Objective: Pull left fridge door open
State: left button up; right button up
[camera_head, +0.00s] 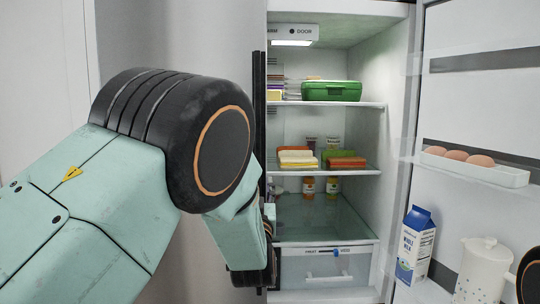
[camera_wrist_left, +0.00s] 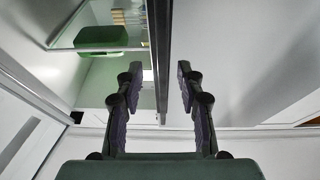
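The left fridge door shows its dark upright edge (camera_head: 259,95) beside the lit interior in the head view. The door stands partly open, and its grey face lies behind my left arm. My left gripper (camera_head: 262,250) is low at this edge, partly hidden by my own arm. In the left wrist view, the two dark fingers of this gripper (camera_wrist_left: 157,68) are apart, one on each side of the door's edge (camera_wrist_left: 160,30). Small gaps show between fingers and edge, so I see no firm grip.
The right fridge door (camera_head: 480,100) is open, with eggs (camera_head: 455,154), a milk carton (camera_head: 414,245) and a white jug (camera_head: 483,270) on it. Inside are a green box (camera_head: 331,91), food on a shelf (camera_head: 345,160) and a drawer (camera_head: 327,266).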

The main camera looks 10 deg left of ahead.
aim_at(258, 162)
pick_arm(q)
jog(key=shift+n+t+y, duration=0.3)
jog(key=shift+t+y, duration=0.1)
jog(key=shift+y, duration=0.1)
jog(key=x, duration=0.2)
jog(key=r+p+x, duration=0.1)
jog(key=x, duration=0.3)
jog(key=shift+a+r+p, duration=0.25)
jog(key=shift+r+p, duration=0.05)
jog(key=shift+p, duration=0.1)
jog(key=shift+w+d+r, duration=0.1)
jog(key=shift+w+r, duration=0.3)
jog(key=shift+w, duration=0.15)
jog(key=shift+w+f, duration=0.15)
jog(key=shift+w, duration=0.1)
jog(key=shift+c, duration=1)
jog(key=shift+s, duration=0.2)
jog(key=c, duration=0.5)
grip_shut()
pick_arm(e)
notch_tip(258, 162, up, 2)
jog(key=shift+s+d, duration=0.1)
jog(key=shift+d, duration=0.05)
